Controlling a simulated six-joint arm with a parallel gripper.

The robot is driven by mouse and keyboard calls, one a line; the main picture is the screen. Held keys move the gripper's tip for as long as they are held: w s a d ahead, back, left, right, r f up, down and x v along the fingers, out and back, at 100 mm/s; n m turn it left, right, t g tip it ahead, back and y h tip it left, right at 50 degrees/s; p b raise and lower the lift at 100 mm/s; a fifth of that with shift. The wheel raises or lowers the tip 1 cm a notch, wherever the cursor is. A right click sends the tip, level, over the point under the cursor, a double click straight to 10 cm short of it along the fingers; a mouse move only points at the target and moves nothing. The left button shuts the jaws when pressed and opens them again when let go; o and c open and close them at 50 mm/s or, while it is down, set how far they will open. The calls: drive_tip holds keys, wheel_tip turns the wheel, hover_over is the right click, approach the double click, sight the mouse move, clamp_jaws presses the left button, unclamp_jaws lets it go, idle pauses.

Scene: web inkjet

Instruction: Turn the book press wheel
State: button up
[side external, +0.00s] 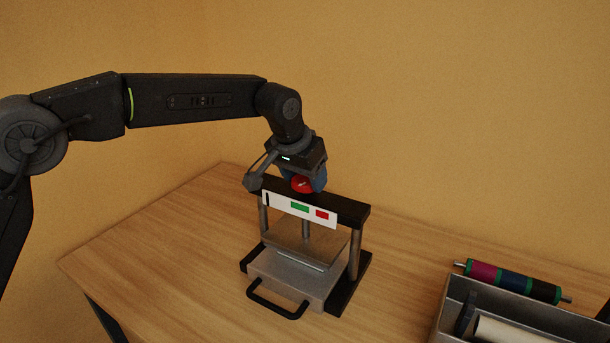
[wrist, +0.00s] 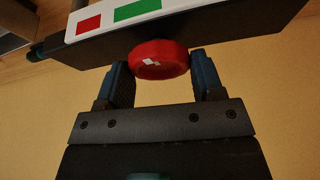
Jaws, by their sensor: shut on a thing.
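The book press (side external: 298,275) stands on the wooden table, with a dark top beam, two posts, a grey plate and a black front handle (side external: 278,302). Its red wheel (side external: 302,184) sits above the beam and has a small white mark. It also shows in the wrist view (wrist: 158,60). A white label with green and red patches (side external: 300,209) is on the beam's front. My gripper (side external: 305,182) is above the beam, pointing down, with its blue fingers on either side of the wheel. In the wrist view my gripper (wrist: 160,70) is shut on the wheel.
A grey tray (side external: 450,310) at the right front holds a pale roll and a dark item. A roller with magenta, blue and green bands (side external: 513,281) lies at its back edge. The table left of the press is clear. A wall stands behind.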

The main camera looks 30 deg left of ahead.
drive_tip(key=shift+a+m+g+h, duration=0.15)
drive_tip(key=shift+m+h, duration=0.25)
drive_tip(key=shift+m, duration=0.7)
drive_tip(key=shift+d+m+g+h, duration=0.1)
drive_tip(key=shift+m+g+h, duration=0.25)
drive_tip(key=shift+m, duration=0.75)
drive_tip(key=o, duration=0.9)
drive_tip(key=shift+r, duration=0.1)
drive_tip(key=v, duration=1.3)
drive_tip(key=shift+s+a+r, duration=0.2)
drive_tip(key=shift+s+a, duration=0.1)
